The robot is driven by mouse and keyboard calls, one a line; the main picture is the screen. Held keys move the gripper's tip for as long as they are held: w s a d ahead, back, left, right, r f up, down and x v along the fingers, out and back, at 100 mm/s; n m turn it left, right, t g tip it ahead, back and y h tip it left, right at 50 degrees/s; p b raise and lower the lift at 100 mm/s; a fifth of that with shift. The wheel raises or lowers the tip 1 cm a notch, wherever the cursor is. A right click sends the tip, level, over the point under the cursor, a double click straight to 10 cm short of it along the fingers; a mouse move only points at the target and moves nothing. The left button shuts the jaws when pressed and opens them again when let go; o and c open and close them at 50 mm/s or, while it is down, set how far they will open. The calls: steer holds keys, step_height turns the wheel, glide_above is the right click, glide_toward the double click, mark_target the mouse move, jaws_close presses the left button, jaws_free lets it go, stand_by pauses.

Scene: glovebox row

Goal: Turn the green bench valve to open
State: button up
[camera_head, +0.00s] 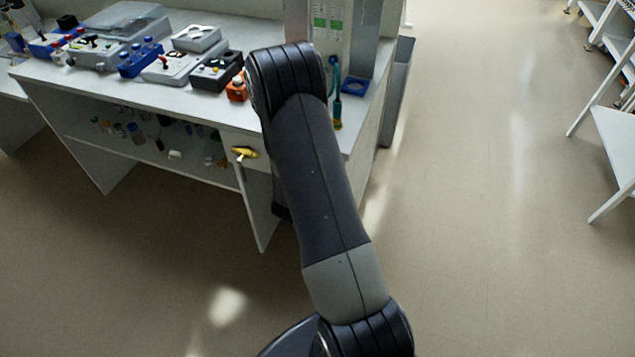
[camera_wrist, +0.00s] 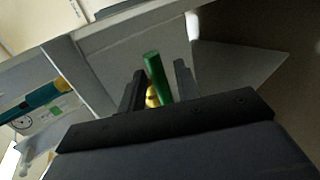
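The green valve handle (camera_wrist: 157,78) is a straight bar that shows in the wrist view, with the brass-yellow valve body (camera_wrist: 152,98) partly visible behind it. My gripper (camera_wrist: 160,84) is open, with one dark finger on each side of the green handle. A narrow gap seems to show on each side. In the head view my arm hides the green valve and my gripper. A yellow valve-like fitting (camera_head: 244,152) sits on the bench front, left of my arm.
The white bench (camera_head: 200,105) carries blue, grey and black devices and a small orange one (camera_head: 236,89). A teal tool (camera_head: 337,108) stands right of my arm. A white rack (camera_head: 612,140) stands far right. The floor between is clear.

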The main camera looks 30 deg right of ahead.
steer(key=v, duration=1)
steer(key=shift+s+a+r+p, duration=0.2)
steer(key=shift+a+r+p, duration=0.05)
steer(key=shift+p, duration=0.15)
steer(key=x, duration=1)
steer(key=shift+w+d+f+b, duration=0.15)
steer(key=shift+d+f+b, duration=0.15)
steer(key=shift+b, duration=0.1)
steer(key=shift+w, duration=0.1)
steer(key=shift+a, duration=0.1)
